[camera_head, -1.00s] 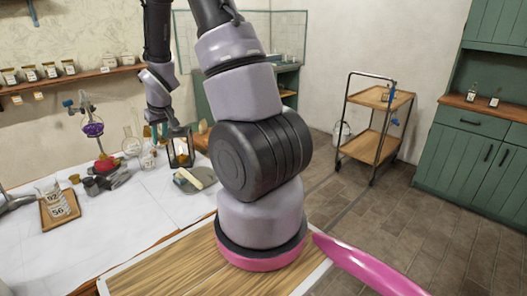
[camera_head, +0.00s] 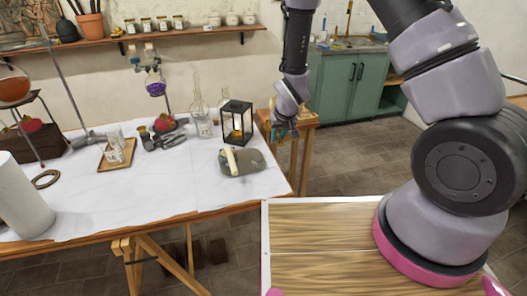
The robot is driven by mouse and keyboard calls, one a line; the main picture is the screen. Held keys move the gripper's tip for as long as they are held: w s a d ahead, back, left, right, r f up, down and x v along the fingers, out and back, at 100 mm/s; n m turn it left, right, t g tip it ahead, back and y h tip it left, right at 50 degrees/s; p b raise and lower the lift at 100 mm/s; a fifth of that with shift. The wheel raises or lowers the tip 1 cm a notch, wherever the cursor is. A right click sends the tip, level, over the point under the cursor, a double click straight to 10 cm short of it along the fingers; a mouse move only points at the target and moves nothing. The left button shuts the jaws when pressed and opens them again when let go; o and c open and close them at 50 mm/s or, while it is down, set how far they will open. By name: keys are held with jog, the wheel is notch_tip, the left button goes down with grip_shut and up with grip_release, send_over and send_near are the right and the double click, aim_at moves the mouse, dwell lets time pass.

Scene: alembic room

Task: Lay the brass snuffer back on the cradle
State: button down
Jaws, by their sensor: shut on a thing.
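My gripper (camera_head: 284,134), with teal fingers, hangs over the right end of the white-covered table, to the right of the black lantern (camera_head: 237,122). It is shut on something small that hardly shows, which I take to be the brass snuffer. I cannot make out its shape or tilt. I cannot pick out the cradle for certain. A grey slab (camera_head: 254,165) with a cream bar (camera_head: 230,160) lies in front of the lantern.
Glass flasks (camera_head: 203,120) stand left of the lantern. Dark tools (camera_head: 165,140) and a tray (camera_head: 117,155) with labelled beakers lie farther left. A wooden stool (camera_head: 300,120) stands behind my gripper. The table's front middle (camera_head: 150,195) is clear.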

jog(key=shift+n, duration=0.5)
jog(key=shift+s+a+f, duration=0.55)
jog(key=shift+a+f, duration=0.5)
jog(key=shift+f, duration=0.55)
jog(key=shift+s+a+f, duration=0.5)
jog(key=shift+a+f, duration=0.55)
jog(key=shift+f, duration=0.5)
jog(key=shift+s+a+f, duration=0.55)
jog(key=shift+a+f, duration=0.5)
jog(key=shift+f, duration=0.55)
jog(key=shift+f, duration=0.15)
jog(key=c, duration=0.7)
grip_release()
jog(key=shift+o, duration=0.2)
jog(key=shift+s, duration=0.1)
